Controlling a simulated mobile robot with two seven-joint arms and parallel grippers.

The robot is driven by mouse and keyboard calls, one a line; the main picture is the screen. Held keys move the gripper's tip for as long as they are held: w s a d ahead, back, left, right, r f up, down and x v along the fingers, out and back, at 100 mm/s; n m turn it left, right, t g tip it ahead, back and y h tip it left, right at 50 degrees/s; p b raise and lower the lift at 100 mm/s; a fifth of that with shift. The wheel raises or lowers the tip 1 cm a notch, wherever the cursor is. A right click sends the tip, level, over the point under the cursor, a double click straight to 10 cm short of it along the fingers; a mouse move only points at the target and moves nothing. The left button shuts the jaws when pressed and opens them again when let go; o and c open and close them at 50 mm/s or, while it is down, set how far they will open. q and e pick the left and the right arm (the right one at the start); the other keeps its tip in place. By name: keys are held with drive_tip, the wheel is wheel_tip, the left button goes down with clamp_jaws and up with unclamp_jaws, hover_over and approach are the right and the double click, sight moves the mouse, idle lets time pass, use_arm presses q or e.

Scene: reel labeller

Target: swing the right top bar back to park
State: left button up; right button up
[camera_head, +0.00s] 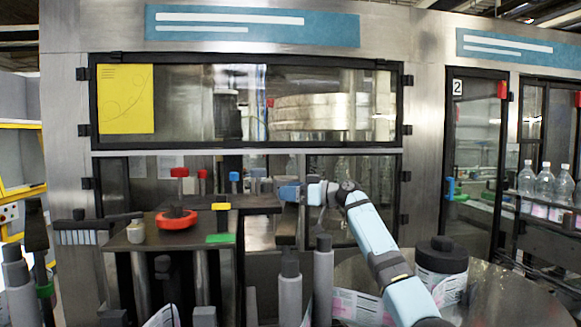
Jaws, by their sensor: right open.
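A dark horizontal bar (258,203), which seems to be the right top bar, runs across the right part of the machine table, its right end close to my right gripper. My right arm reaches in from the lower right. My right gripper (291,191) is small and far off, at a blue block near the bar's right end. It is open; whether it touches the bar or the block I cannot tell. Its fingers are hard to make out. My left gripper does not show.
A red ring-shaped part (176,220) and a green block (220,239) are on the dark table (150,240). Grey posts (323,275) stand in front. A dark-topped reel or drum (441,256) stands at right. Bottles (544,182) stand on a shelf at far right.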

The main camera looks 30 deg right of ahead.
wheel_tip(320, 180, up, 19)
drive_tip(key=shift+r, duration=0.2)
idle(0.6)
